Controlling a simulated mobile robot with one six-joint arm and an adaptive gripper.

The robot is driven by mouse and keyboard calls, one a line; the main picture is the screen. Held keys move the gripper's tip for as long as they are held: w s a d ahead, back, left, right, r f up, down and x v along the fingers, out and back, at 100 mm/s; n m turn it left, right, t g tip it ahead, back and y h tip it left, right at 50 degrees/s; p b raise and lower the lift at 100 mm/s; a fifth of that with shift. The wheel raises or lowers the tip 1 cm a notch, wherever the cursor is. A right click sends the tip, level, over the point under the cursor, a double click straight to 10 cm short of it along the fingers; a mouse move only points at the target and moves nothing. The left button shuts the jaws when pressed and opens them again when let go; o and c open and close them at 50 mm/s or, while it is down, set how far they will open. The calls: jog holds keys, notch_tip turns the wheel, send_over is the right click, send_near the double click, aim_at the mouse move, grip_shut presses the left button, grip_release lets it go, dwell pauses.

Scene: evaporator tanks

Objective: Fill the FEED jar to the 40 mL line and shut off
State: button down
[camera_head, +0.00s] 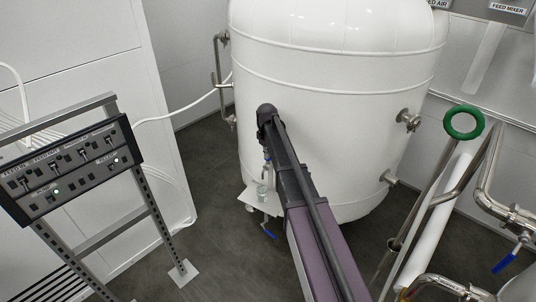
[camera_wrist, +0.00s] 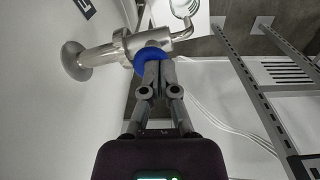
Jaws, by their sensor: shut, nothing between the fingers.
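The white tank (camera_head: 335,110) has a small sampling tap (camera_head: 267,168) on its lower front. Below it, a clear jar (camera_head: 262,191) stands on a white shelf (camera_head: 246,199). The liquid level and 40 mL line are too small to read. In the wrist view, the steel tap (camera_wrist: 150,42) comes out of the tank wall, with a curved spout (camera_wrist: 184,24) and a blue handle (camera_wrist: 140,58). A clear jar-like shape (camera_wrist: 184,6) shows beyond the spout. My gripper (camera_wrist: 153,60) is shut and empty, its fingertips at the blue handle; I cannot tell if they touch. My arm hides the gripper in the head view.
A switch panel (camera_head: 68,170) on a metal frame stands at left, with two green lights lit. A green handwheel (camera_head: 464,122) and steel pipes (camera_head: 490,190) stand at right. Another blue handle (camera_head: 268,231) hangs under the shelf. Dark floor (camera_head: 215,250) is free between panel and tank.

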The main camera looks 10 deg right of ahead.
jog(key=shift+f+b, duration=0.6)
jog(key=shift+f, duration=0.15)
jog(key=shift+s+f+b, duration=0.15)
jog(key=shift+s+b, duration=0.15)
jog(key=shift+s, duration=0.2)
dwell(0.9)
jog(key=shift+r, duration=0.2)
dwell(3.6)
jog(key=shift+w+r+p, duration=0.25)
jog(key=shift+r+p, duration=0.45)
jog(key=shift+p, duration=0.45)
notch_tip(320, 180, up, 12)
jog(key=p, duration=1.2)
jog(key=shift+r, duration=0.2)
